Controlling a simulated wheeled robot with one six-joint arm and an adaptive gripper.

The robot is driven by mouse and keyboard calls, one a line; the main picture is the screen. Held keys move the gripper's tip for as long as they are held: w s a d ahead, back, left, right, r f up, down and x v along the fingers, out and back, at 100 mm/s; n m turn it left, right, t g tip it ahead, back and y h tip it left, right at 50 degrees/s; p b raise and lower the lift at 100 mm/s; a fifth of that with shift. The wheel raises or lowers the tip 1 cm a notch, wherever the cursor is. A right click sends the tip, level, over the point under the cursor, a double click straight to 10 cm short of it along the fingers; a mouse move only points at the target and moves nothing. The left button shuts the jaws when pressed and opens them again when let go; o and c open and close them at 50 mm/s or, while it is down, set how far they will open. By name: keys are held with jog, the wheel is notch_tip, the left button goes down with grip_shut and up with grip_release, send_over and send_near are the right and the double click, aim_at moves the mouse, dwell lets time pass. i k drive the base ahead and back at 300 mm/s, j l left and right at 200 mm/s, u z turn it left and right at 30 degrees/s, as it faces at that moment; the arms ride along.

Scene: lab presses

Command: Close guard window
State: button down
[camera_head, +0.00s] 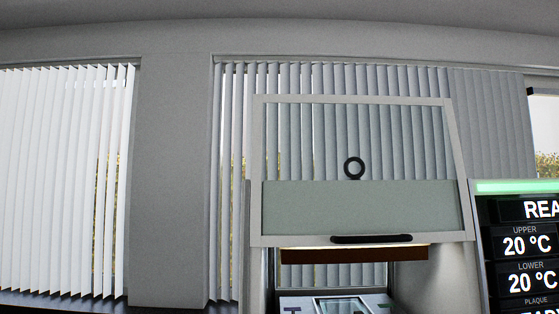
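The guard window (360,208) is a light-framed pane in the press, right of centre. It stands raised, with open space beneath its lower edge. A black horizontal handle (371,239) sits on its bottom rail. A black ring (354,168) shows just above the greenish lower panel. Under the raised window, part of the press interior (340,303) shows, with a brown plate (355,255) above it. My gripper is not in view.
A display panel (525,245) with a green strip on top stands right of the window, reading 20 °C for upper and lower. Vertical blinds (60,180) and a grey wall pillar (172,170) lie behind and left. No obstacle shows in front of the window.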

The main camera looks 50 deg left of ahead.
aim_at(256, 240)
jog(key=u, duration=1.1)
